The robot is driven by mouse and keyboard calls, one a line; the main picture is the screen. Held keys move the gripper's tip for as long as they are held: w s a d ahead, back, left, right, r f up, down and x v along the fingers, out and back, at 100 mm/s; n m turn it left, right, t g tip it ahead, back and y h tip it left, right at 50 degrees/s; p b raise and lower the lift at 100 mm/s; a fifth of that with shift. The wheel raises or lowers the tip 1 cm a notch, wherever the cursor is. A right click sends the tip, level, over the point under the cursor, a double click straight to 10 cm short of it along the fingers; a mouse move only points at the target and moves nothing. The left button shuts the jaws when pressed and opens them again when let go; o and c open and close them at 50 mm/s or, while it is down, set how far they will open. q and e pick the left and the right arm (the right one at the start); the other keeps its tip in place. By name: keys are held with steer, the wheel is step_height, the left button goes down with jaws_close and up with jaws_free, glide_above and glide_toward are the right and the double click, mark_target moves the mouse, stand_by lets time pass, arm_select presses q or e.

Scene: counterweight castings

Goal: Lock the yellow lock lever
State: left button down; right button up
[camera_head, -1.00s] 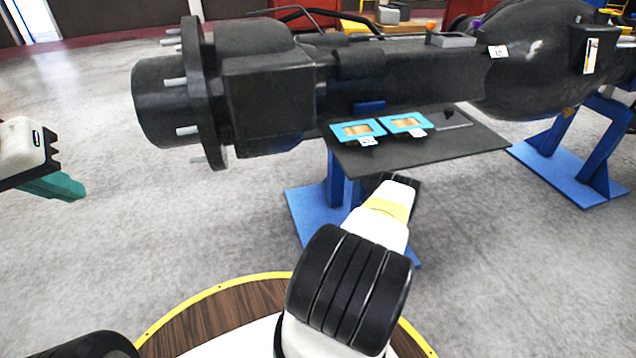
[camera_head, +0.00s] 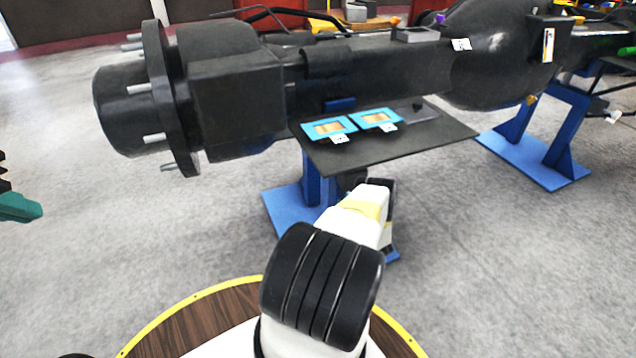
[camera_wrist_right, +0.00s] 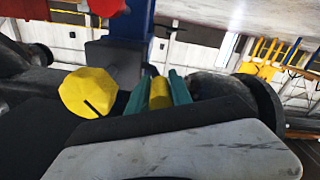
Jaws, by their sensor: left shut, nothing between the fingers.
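In the right wrist view, the teal fingers of my right gripper (camera_wrist_right: 160,92) stand on either side of a yellow bar (camera_wrist_right: 160,93), which looks like the lock lever. The bar fills most of the gap; I cannot tell whether the fingers press on it. A faceted yellow knob (camera_wrist_right: 88,93) with a dark slit sits left of the fingers. In the head view my right arm (camera_head: 355,215) reaches forward under the black shelf (camera_head: 440,140), and its fingertips are hidden. My left gripper (camera_head: 20,207) is shut and empty at the left edge, partly cut off.
A large black axle casting (camera_head: 240,95) rests on blue stands (camera_head: 545,140). Two blue-framed pieces (camera_head: 330,128) (camera_head: 376,119) and a dark flat device lie on the shelf. Grey floor (camera_head: 110,230) is open at the left and front. A red surface (camera_wrist_right: 60,8) shows above the wrist.

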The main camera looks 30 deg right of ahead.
steer(key=shift+o, duration=1.1)
steer(key=s+a, duration=0.1)
steer(key=s, duration=0.6)
steer(key=shift+s+a, duration=0.15)
steer(key=shift+s, duration=0.25)
steer(key=shift+s, duration=0.1)
